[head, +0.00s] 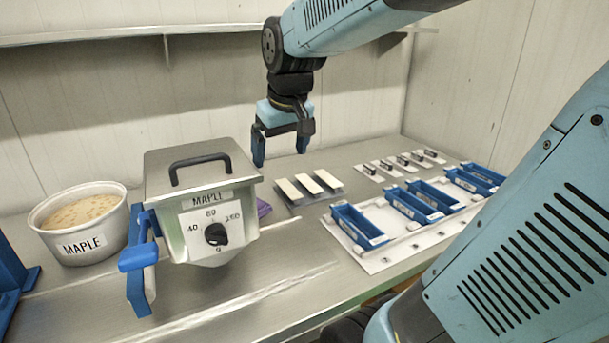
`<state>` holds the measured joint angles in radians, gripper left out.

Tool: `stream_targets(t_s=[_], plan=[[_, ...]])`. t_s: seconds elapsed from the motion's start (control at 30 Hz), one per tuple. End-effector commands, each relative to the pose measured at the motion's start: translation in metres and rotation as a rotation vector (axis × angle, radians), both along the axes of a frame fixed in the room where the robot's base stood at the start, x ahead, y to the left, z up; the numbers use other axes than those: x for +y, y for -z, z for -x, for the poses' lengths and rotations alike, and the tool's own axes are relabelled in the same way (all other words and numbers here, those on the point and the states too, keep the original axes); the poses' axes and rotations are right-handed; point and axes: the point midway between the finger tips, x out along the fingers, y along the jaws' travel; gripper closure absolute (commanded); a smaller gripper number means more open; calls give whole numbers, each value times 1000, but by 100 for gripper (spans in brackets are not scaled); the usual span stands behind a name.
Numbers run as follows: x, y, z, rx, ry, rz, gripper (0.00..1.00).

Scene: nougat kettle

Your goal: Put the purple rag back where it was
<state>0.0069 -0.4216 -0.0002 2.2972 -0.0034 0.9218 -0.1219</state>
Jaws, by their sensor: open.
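The purple rag (264,208) shows only as a small patch on the counter, at the right side of the metal kettle (205,195). The kettle hides the rest of it. My gripper (281,158) is open, with its two fingers apart and pointing down. It hangs above the counter, behind and to the right of the kettle, higher in the picture than the rag. Nothing shows between its fingers, and it appears apart from the rag.
The kettle is labelled MAPLE and has a black lid handle, a dial and a blue side lever (139,257). A MAPLE tub (82,222) stands left. Pale bars (307,185) lie right of the rag. Blue trays (357,225) sit on a white board. A shelf (110,37) runs behind.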

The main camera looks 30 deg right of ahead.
Motion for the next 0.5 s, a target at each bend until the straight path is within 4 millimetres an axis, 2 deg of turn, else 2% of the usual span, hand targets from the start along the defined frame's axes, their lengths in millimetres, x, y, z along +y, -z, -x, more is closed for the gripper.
stream_targets(t_s=[0.03,0.3,0.5], plan=[[0,-2,12,-17,9,-4,5],[0,1,67,-91,63,-28,5],[1,7,97,-132,93,-46,5]])
